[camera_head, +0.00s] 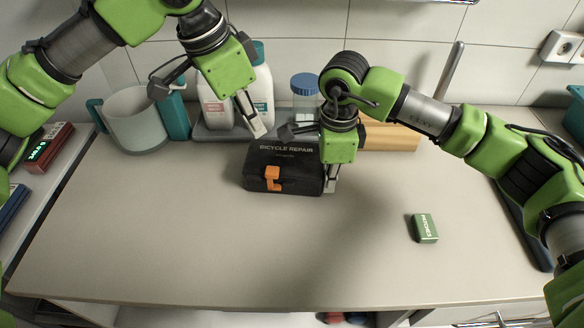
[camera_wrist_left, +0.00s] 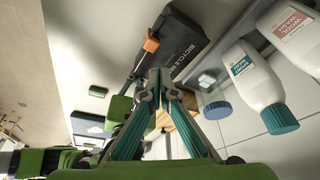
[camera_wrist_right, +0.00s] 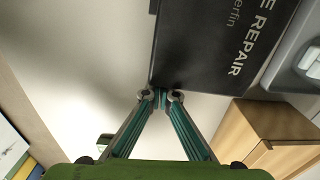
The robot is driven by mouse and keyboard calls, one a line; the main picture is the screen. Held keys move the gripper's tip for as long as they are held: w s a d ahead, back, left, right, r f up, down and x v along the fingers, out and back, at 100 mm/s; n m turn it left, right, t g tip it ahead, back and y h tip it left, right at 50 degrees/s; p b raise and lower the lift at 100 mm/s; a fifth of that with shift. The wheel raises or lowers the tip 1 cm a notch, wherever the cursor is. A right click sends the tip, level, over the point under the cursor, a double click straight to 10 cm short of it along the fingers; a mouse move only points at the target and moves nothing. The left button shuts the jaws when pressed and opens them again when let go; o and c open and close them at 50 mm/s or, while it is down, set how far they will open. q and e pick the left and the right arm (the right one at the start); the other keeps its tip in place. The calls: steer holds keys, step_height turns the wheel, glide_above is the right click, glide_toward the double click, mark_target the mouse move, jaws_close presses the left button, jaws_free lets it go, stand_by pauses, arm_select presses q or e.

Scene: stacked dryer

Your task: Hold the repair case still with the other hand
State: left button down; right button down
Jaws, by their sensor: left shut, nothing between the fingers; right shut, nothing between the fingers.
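The black repair case (camera_head: 283,172), lettered "BICYCLE REPAIR" with an orange latch (camera_head: 272,178), sits closed on the counter. It also shows in the left wrist view (camera_wrist_left: 180,42) and the right wrist view (camera_wrist_right: 215,45). My right gripper (camera_head: 330,188) is shut and empty, low at the case's right end. In the right wrist view its fingertips (camera_wrist_right: 160,97) are close to the case's edge; I cannot tell if they touch. My left gripper (camera_head: 260,132) is shut and empty, above and behind the case's top. Its fingertips also show in the left wrist view (camera_wrist_left: 158,75).
A small green patches box (camera_head: 425,228) lies on the counter to the right. Behind the case stand white wash bottles (camera_head: 262,90), a blue-lidded jar (camera_head: 305,92) and a wooden block (camera_head: 392,136). A grey mug-like container (camera_head: 138,130) stands back left. The front counter is clear.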

arm_select(q)
glide_above(266, 166)
steer(key=a, duration=0.1)
steer(key=shift+s+a+f, duration=0.1)
steer(key=shift+s+f, duration=0.1)
steer(key=shift+f, duration=1.5)
steer(key=shift+s+a+f, duration=0.1)
steer(key=shift+s+f, duration=0.1)
steer(key=shift+f, duration=1.5)
steer(key=shift+f, duration=0.2)
steer(key=shift+f, duration=1.15)
steer(key=shift+d+r, duration=0.1)
steer(key=shift+r, duration=0.1)
